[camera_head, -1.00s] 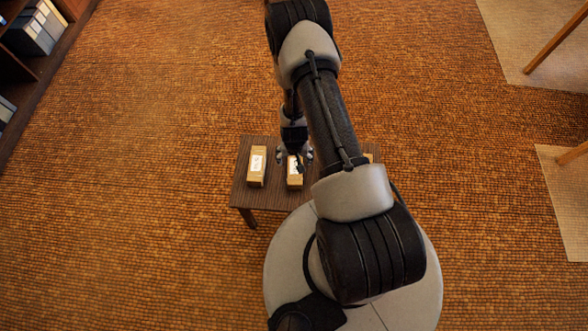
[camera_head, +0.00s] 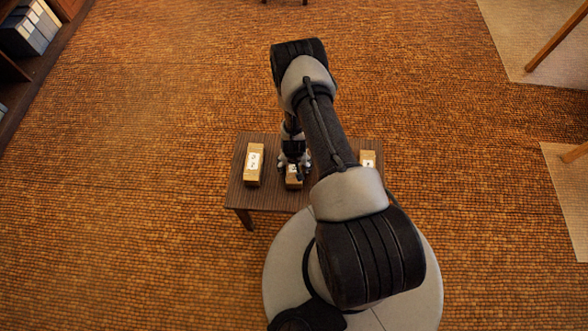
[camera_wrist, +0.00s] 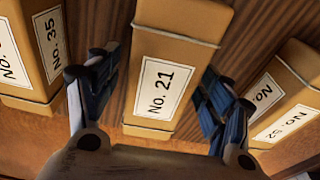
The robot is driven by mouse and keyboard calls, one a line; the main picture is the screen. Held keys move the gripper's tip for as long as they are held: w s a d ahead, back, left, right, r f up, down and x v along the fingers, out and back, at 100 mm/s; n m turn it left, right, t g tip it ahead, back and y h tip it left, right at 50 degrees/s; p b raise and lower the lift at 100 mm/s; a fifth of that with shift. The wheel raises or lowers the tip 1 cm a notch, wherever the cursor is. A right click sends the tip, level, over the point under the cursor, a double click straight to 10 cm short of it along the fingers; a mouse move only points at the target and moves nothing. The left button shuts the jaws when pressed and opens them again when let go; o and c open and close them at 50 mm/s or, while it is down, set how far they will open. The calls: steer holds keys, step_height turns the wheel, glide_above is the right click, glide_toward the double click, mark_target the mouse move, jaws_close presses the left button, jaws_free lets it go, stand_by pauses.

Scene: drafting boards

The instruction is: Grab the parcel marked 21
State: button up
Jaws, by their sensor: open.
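The parcel marked 21 (camera_wrist: 178,55) is a tan box with a white "No. 21" label and a thin band around each end. In the wrist view it lies between the two fingers of my open gripper (camera_wrist: 155,95), with a finger on each side. In the head view my gripper (camera_head: 294,163) is over the middle parcel (camera_head: 293,183), which it partly hides. I cannot tell whether the fingers touch the parcel.
The parcel marked 35 (camera_wrist: 35,30) lies to the left in the wrist view, and the parcel marked 52 (camera_wrist: 290,90) to the right. All lie on a small dark wooden table (camera_head: 235,192). A shelf with binders (camera_head: 28,30) stands at the far left.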

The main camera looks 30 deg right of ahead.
steer(key=shift+c, duration=0.3)
steer(key=c, duration=1.4)
